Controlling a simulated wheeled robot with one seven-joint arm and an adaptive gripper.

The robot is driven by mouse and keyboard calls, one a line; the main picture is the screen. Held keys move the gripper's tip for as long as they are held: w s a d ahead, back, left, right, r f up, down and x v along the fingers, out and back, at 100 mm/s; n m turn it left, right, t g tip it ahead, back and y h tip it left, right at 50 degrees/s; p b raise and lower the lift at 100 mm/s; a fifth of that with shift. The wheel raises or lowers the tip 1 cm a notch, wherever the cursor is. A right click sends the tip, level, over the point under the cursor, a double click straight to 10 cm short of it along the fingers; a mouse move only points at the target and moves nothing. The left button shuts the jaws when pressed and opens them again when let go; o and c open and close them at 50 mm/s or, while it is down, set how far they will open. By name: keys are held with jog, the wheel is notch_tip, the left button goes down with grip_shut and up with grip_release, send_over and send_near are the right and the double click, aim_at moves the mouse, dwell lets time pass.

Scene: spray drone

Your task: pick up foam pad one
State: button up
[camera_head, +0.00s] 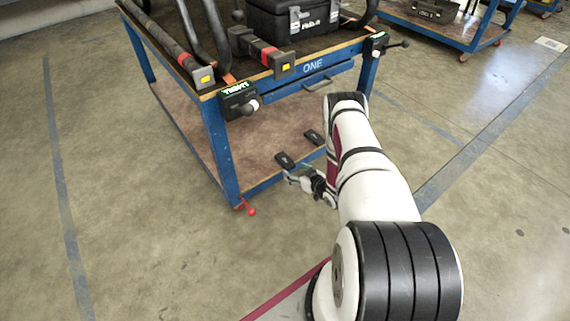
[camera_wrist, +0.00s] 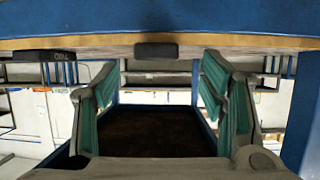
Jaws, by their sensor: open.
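Two small black pads lie near the front edge of the blue cart's lower shelf (camera_head: 232,128). The left pad (camera_head: 284,160) is nearest my gripper (camera_head: 293,181), which is low in front of the shelf edge. The right pad (camera_head: 312,137) lies farther along. The wrist view looks upside down. There a plain dark pad (camera_wrist: 156,50) sits centred between and beyond my open gripper's fingers (camera_wrist: 160,80). Another pad (camera_wrist: 45,56), with a mark that seems to read TWO, is off to the left. No label is readable on the centred pad. The fingers are empty and apart from both pads.
The cart's top deck, marked ONE (camera_head: 313,67), overhangs the shelf and carries a black case (camera_head: 292,20) and dark tubes. A blue leg (camera_head: 221,152) and red lever (camera_head: 250,211) stand at the left. The floor in front is clear.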

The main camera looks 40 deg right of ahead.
aim_at(290, 166)
jog(key=shift+d+b+x, duration=0.2)
jog(key=shift+b+x, duration=1.15)
jog(key=shift+x, duration=1)
jog(key=shift+r, duration=0.1)
jog(key=c, duration=0.8)
